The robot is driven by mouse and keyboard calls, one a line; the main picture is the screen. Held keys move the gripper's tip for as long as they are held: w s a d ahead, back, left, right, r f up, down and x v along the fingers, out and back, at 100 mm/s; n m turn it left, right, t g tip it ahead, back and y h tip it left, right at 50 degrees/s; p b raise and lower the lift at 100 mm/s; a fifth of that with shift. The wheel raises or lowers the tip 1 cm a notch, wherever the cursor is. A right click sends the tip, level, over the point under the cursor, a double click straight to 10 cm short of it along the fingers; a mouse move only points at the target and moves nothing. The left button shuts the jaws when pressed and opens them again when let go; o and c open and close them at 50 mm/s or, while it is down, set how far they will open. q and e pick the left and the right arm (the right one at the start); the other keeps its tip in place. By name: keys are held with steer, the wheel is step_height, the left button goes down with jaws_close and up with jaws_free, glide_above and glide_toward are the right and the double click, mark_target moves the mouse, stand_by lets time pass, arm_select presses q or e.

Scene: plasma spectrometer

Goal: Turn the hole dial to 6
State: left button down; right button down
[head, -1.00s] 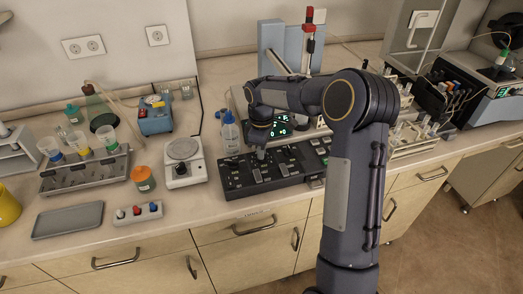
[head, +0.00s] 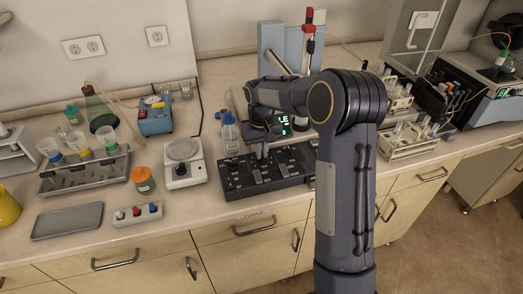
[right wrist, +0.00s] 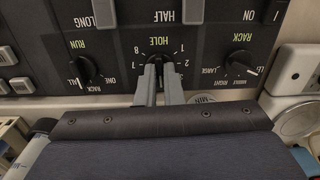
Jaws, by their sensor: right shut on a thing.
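The black control panel (head: 235,182) lies on the counter and fills the top of the right wrist view. Its hole dial (right wrist: 158,60), under the yellow label HOLE, has numbers around it. I can read 7 and 8 on its left and 1 and 2 on its right. My right gripper (right wrist: 158,76) is shut on this dial, one grey finger on each side. Where the dial points is hidden by the fingers. In the head view my right gripper (head: 262,151) reaches down onto the panel, partly behind my arm. My left gripper is not in view.
The run dial (right wrist: 84,67) and rack dial (right wrist: 238,66) flank the hole dial closely. A wash bottle (head: 230,136) stands behind the panel, and a white balance (head: 184,170) stands to its left. A lit display (head: 284,120) is behind my arm.

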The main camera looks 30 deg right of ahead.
steer(key=m, duration=0.5)
steer(key=shift+r+m, duration=0.1)
steer(key=shift+m, duration=0.2)
steer(key=m+p, duration=0.1)
steer(key=m, duration=0.4)
steer(key=shift+m, duration=0.4)
steer(key=c, duration=1.6)
jaws_free()
steer(key=shift+o, duration=0.2)
step_height(320, 180, up, 7)
steer(key=shift+r, duration=0.35)
